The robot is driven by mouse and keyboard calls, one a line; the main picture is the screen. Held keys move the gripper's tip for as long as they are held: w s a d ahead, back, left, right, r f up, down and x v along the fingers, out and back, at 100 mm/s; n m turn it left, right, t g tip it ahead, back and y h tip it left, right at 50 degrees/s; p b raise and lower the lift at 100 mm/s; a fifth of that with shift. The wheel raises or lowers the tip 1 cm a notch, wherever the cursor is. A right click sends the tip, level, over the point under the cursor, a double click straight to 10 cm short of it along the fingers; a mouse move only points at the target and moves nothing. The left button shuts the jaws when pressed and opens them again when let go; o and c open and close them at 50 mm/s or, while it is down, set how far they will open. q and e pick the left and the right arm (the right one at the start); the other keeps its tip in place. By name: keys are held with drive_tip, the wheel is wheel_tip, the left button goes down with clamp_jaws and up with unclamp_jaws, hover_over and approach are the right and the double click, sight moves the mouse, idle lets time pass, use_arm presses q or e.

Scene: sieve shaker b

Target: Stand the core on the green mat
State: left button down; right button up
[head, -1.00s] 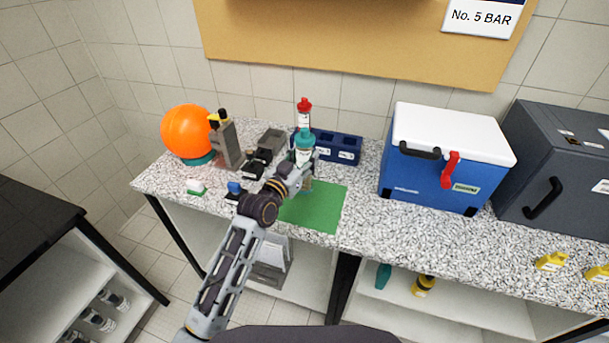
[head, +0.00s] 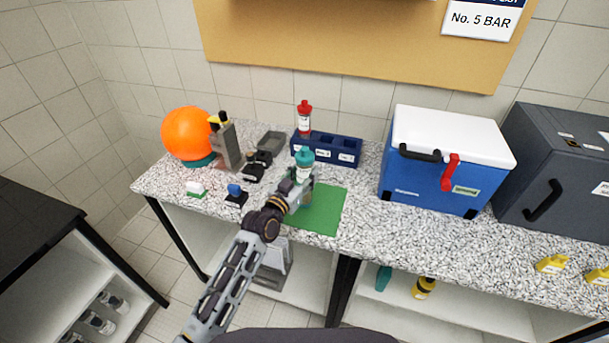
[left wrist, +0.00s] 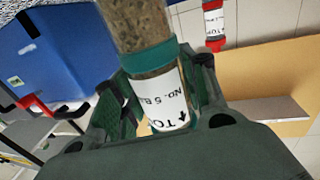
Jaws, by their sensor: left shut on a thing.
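The core (head: 304,170) is a clear tube of speckled brown material with a teal cap and a white label. My left gripper (head: 302,188) is shut around it and holds it roughly upright over the green mat (head: 328,211). In the left wrist view the core (left wrist: 148,40) shows between the fingers, with a teal band and a label with an arrow. The gripper hides the core's lower part in the head view, so I cannot tell whether it touches the mat. My right gripper is out of view.
A blue rack (head: 340,152) stands behind the mat with a red-capped tube (head: 304,118) at its left end. A blue cooler (head: 440,175) stands to the right. A blue-topped stamp (head: 235,195), a white-and-green block (head: 196,189) and an orange ball (head: 188,133) are to the left.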

use_arm(q)
drive_tip(key=shift+f, duration=0.25)
drive_tip(key=c, duration=0.8)
unclamp_jaws()
drive_tip(key=shift+f, duration=0.1)
drive_tip(key=b+v, duration=0.1)
drive_tip(key=v, duration=1.1)
idle(0.4)
